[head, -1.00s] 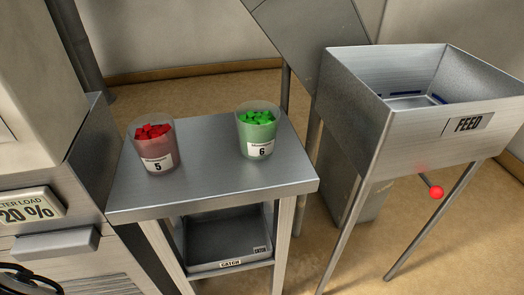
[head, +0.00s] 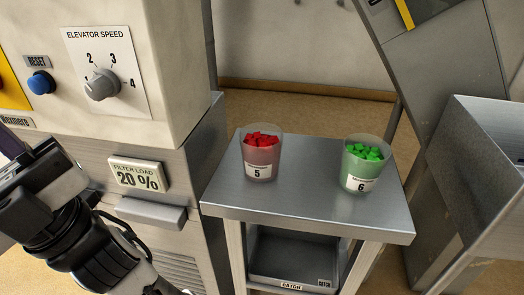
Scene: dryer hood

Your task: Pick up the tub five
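Tub five (head: 262,160) is a clear, reddish tub with a white label reading 5, filled with red pieces. It stands upright at the back left of the metal table (head: 300,208). Tub six (head: 361,165), with green pieces and a label reading 6, stands on the right of the same table. Part of my dark arm shows at the lower left, well left of tub five and apart from it. Its end is at the left edge, and I cannot make out fingertips or an opening there.
A machine panel (head: 110,75) with a speed knob (head: 101,84) and a blue reset button (head: 40,83) stands left of the table. A catch tray (head: 291,262) sits on the table's lower shelf. A metal feed hopper (head: 482,185) stands at the right. The table top between the tubs is clear.

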